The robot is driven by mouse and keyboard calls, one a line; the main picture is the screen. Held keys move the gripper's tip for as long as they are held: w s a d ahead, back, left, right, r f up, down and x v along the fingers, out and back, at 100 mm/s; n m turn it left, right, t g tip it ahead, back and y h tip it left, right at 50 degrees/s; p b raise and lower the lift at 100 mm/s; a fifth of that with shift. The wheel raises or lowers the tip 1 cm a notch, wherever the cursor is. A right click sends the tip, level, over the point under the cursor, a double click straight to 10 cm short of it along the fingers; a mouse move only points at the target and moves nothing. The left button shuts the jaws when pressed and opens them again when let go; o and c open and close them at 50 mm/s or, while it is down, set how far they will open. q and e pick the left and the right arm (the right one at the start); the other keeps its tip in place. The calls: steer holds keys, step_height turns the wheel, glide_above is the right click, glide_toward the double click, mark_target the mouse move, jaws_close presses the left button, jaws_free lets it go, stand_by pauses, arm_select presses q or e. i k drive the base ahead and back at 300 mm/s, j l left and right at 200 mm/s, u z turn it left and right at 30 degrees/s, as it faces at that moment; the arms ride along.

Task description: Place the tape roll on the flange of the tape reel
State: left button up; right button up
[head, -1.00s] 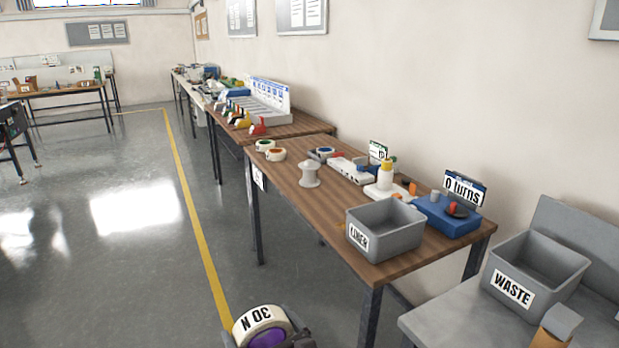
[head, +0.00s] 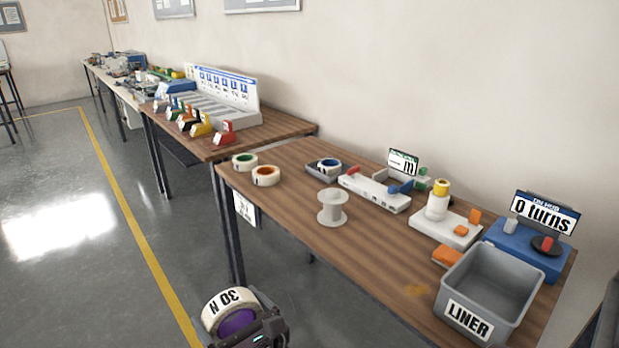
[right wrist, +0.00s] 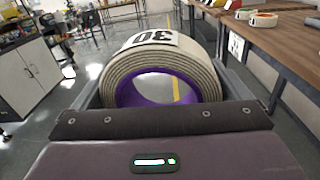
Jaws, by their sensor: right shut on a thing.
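The tape roll (head: 228,312) is a cream-white roll with a purple core and a label reading 30 N. My right gripper (head: 245,325) is shut on it at the bottom of the head view, over the floor and left of the table. In the right wrist view the roll (right wrist: 160,68) stands upright between the fingers (right wrist: 165,95). A pale grey spool with flanges, likely the tape reel (head: 332,208), stands upright on the near table. It is apart from the roll. My left gripper is not in view.
The wooden table (head: 300,230) carries green-core (head: 245,160) and orange-core rolls (head: 265,176), a white device (head: 375,192), a blue turns counter (head: 525,245) and a grey LINER bin (head: 490,290). Open floor (head: 60,280) lies left of the table.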

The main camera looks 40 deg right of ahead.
mark_target(333, 195)
steer(key=i+z, duration=0.1)
steer(key=i, duration=0.95)
steer(key=i+z, duration=0.25)
steer(key=z, duration=0.2)
steer(key=i+j+z, duration=0.2)
steer(key=z, duration=0.3)
steer(key=i+j+z, duration=0.25)
steer(key=z, duration=0.2)
steer(key=i+j+z, duration=0.25)
steer(key=z, duration=0.2)
steer(key=i+j+z, duration=0.1)
steer(key=j+z, duration=0.4)
steer(key=i+j+z, duration=0.15)
steer(key=k+j, duration=0.05)
